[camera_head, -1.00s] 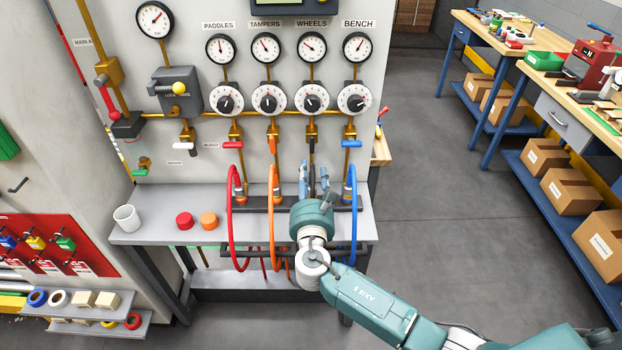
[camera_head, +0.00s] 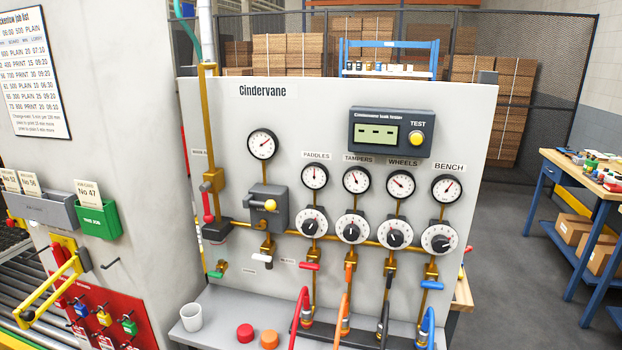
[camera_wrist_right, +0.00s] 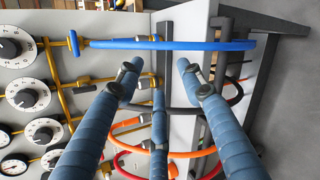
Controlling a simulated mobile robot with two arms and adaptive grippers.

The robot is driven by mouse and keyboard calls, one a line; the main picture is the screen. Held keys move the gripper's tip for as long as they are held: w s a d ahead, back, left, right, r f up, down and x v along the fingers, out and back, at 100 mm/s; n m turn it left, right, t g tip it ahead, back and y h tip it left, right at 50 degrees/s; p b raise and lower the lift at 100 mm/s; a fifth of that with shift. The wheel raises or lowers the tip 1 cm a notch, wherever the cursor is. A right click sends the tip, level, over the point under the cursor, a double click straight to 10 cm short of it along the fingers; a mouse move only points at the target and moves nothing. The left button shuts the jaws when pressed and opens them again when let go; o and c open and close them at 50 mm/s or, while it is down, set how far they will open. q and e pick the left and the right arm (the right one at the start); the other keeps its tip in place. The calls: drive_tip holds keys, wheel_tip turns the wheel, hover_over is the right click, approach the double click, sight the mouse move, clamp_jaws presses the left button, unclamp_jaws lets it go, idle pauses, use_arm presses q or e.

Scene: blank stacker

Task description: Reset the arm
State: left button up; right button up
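My right gripper (camera_wrist_right: 160,70) shows in the right wrist view. Its blue wrapped fingers are spread apart, with nothing held between them. It points at the hose area of the panel bench, with a blue hose (camera_wrist_right: 215,45) beyond its tips and orange, red and black hoses around and behind the fingers. Whether a finger touches a hose cannot be told. Neither arm shows in the head view, and my left gripper is in no view.
The grey Cindervane panel (camera_head: 330,110) carries gauges, dials and a tester (camera_head: 391,132). On its bench (camera_head: 215,325) are a white cup (camera_head: 191,317), a red cap (camera_head: 245,333) and an orange cap (camera_head: 269,339). Open floor lies to the right, before a blue-legged workbench (camera_head: 590,175).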

drive_tip(key=s+a+f+m+g+y, duration=0.2)
drive_tip(key=s+m+g+y, duration=0.15)
drive_tip(key=s+m, duration=0.8)
drive_tip(key=s+a+f+m+g+y, duration=0.15)
drive_tip(key=s+m+g, duration=0.35)
drive_tip(key=s, duration=1.1)
wheel_tip(320, 180, down, 30)
drive_tip(key=s+b, duration=0.1)
drive_tip(key=b, duration=0.2)
drive_tip(key=s+d+f+g+b, duration=0.1)
drive_tip(key=s+d+f+b, duration=0.1)
drive_tip(key=s+f, duration=1.5)
drive_tip(key=shift+s+d+f+y+b, duration=0.3)
drive_tip(key=shift+d+f, duration=0.3)
drive_tip(key=shift+f, duration=0.25)
drive_tip(key=shift+m+g, duration=0.25)
